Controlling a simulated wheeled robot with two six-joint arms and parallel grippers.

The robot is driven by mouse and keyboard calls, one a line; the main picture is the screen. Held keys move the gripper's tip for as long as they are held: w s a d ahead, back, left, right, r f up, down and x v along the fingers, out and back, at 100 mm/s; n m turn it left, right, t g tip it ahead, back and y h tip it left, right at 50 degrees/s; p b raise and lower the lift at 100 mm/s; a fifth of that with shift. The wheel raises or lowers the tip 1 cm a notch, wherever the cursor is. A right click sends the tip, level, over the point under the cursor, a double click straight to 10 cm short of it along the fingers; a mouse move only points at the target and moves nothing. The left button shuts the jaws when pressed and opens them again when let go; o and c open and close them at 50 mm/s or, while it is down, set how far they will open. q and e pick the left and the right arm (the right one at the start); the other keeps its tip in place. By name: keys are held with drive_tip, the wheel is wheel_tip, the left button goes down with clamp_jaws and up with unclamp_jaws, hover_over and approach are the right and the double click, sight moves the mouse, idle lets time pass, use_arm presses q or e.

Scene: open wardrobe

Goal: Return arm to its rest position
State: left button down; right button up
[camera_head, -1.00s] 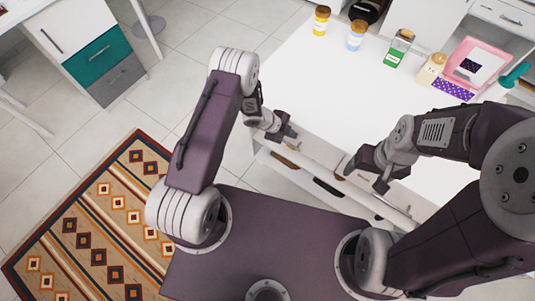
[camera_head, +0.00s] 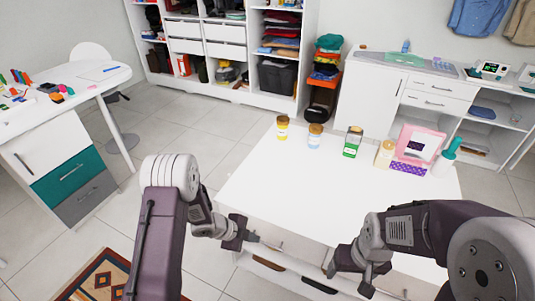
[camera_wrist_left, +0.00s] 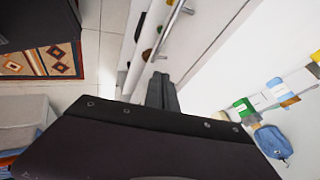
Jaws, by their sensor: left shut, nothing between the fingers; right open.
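My left arm comes in from the left in the head view. Its gripper (camera_head: 248,238) is shut and empty, over the left front edge of the white table (camera_head: 255,190). In the left wrist view the shut fingers (camera_wrist_left: 161,90) point toward a drawer front with a bar handle (camera_wrist_left: 177,20). My right gripper (camera_head: 349,274) is open and empty, near the table's front edge at the right, its fingers pointing down and left. Both grippers are apart from the items on the table.
Along the table's back stand a yellow jar (camera_head: 282,128), a blue jar (camera_head: 314,137), a green-labelled jar (camera_head: 352,142), a cream bottle (camera_head: 385,153), a pink-framed box (camera_head: 419,145) and a teal bottle (camera_head: 445,160). The table's middle is clear. A desk (camera_head: 60,125) stands left.

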use_arm(q)
drive_tip(key=w+a+r+n+t+y, duration=0.1)
drive_tip(key=w+r+n+t, duration=0.15)
drive_tip(key=r, duration=0.65)
drive_tip(key=w+a+r+n+t+y, duration=0.2)
drive_tip(key=w+r, duration=0.1)
drive_tip(key=r, duration=0.6)
drive_tip(key=s+a+r+n+g+y, duration=0.1)
drive_tip(key=s+a+n+g+y, duration=0.15)
drive_tip(key=s+a+n, duration=0.5)
drive_tip(key=s+d+f+n+g, duration=0.1)
drive_tip(key=s+f+n+g, duration=0.1)
drive_tip(key=s+n, duration=0.2)
drive_tip(key=s+d+f+n+g, duration=0.1)
drive_tip(key=s+n, duration=0.4)
drive_tip(key=s, duration=0.5)
drive_tip(key=shift+s+f+g+y, duration=0.35)
drive_tip(key=shift+f+g, duration=0.25)
drive_tip(key=shift+g, duration=0.2)
